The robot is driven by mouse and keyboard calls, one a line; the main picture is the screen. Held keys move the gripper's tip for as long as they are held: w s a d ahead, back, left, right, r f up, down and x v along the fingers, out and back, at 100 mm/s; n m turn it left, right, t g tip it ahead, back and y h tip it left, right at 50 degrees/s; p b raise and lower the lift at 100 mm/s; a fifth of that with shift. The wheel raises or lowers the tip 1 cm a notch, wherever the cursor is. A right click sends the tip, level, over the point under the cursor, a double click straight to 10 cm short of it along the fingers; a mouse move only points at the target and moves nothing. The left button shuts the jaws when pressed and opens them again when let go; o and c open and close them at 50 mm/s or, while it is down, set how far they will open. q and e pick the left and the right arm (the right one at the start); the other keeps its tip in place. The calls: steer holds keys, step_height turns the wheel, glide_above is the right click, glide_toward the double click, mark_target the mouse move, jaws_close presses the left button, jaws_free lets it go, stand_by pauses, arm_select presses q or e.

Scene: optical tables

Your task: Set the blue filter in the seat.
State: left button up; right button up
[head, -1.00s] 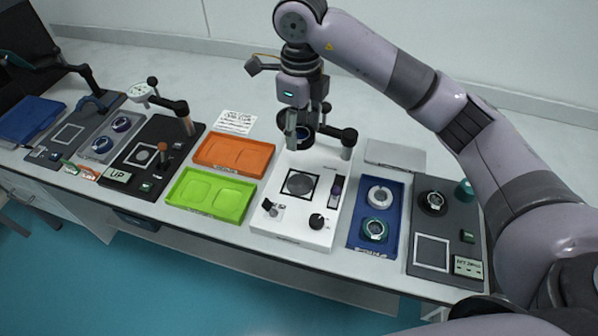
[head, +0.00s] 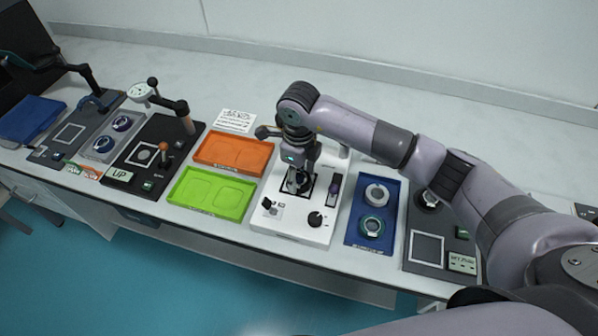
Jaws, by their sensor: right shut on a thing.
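My right gripper (head: 301,186) points down over the white station (head: 288,226), at the black-framed square that holds the round seat. It is shut on a small dark ring with a bluish tint, which I take to be the blue filter (head: 303,180). The gripper hides much of the filter and the seat, so I cannot tell whether they touch. My left gripper is not in view.
A black knob (head: 316,219) and a dark slider (head: 334,187) sit on the white station. Right of it is a blue tray (head: 359,208) with a pale ring (head: 377,194) and a teal ring (head: 372,226). Orange (head: 233,153) and green (head: 211,191) trays lie left.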

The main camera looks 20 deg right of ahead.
mark_target(298, 179)
steer(key=shift+f, duration=0.15)
steer(key=o, duration=1.2)
steer(key=shift+r, duration=0.4)
step_height(298, 179, up, 12)
steer(key=b, duration=0.2)
steer(key=shift+f+b, duration=0.2)
steer(key=shift+b, duration=0.15)
steer(key=shift+a, duration=0.1)
